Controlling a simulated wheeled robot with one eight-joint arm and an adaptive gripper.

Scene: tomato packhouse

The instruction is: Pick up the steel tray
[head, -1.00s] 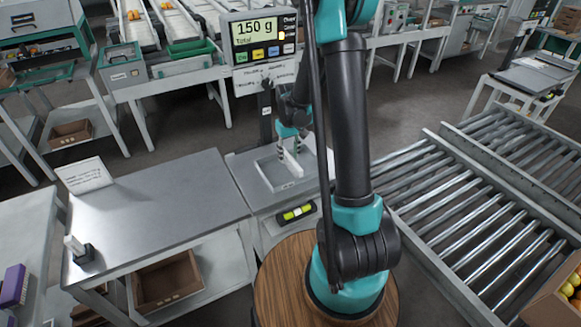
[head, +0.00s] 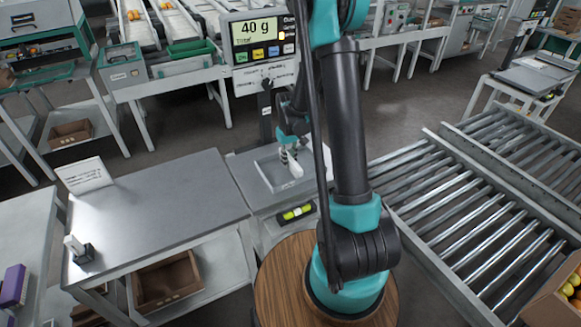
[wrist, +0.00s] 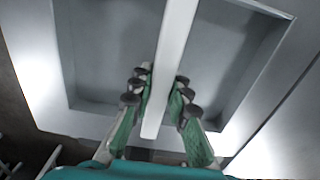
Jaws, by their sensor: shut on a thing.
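The steel tray (head: 262,178) is a shallow grey square pan on the platform of the weighing scale. It fills much of the wrist view (wrist: 90,60), where a pale narrow bar (wrist: 168,70) runs across its middle. My gripper (head: 289,154) reaches down over the tray. In the wrist view my gripper (wrist: 157,98) has its fingers on either side of the bar, shut on it. I cannot tell whether the tray is clear of the platform.
The scale display (head: 262,38) on a post behind the tray reads 40 g. A steel table (head: 160,200) with a sign card (head: 84,175) stands at left. A roller conveyor (head: 470,225) lies at right. A round wooden top (head: 275,285) is in front.

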